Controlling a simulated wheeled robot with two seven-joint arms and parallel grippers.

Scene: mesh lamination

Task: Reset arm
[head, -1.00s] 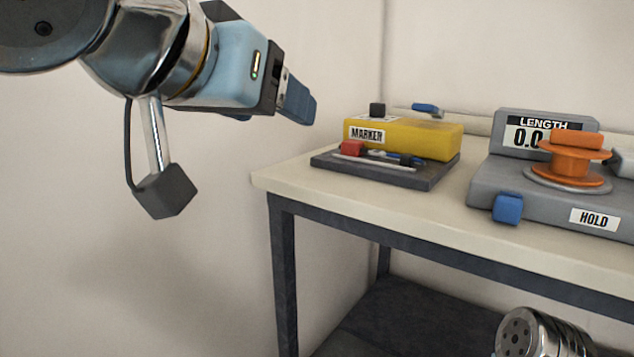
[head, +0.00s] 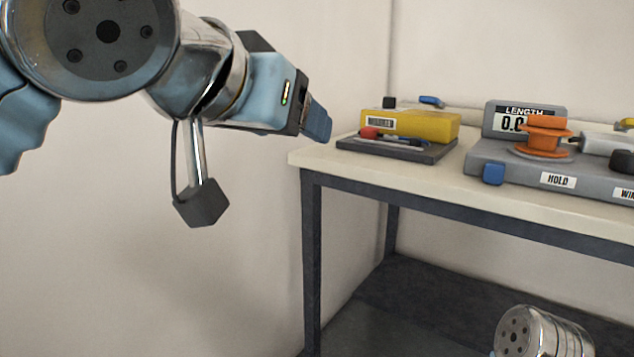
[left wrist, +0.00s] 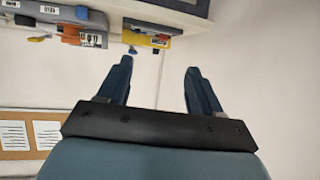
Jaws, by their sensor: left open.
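My left arm comes in from the upper left in the head view. Its blue gripper (head: 318,124) is in front of the wall, near the left end of the table, apart from everything on it. In the left wrist view the two blue fingers (left wrist: 160,82) are spread apart with nothing between them. At the bottom right of the head view a bare metal arm part (head: 540,332) shows, low by the table's shelf; no right gripper fingers show.
The table (head: 445,190) holds a yellow marker box (head: 430,125) on a dark tray (head: 395,151), and a grey length unit (head: 515,170) with an orange spool (head: 543,137) and blue knob (head: 493,174). A corkboard (left wrist: 15,145) shows in the wrist view.

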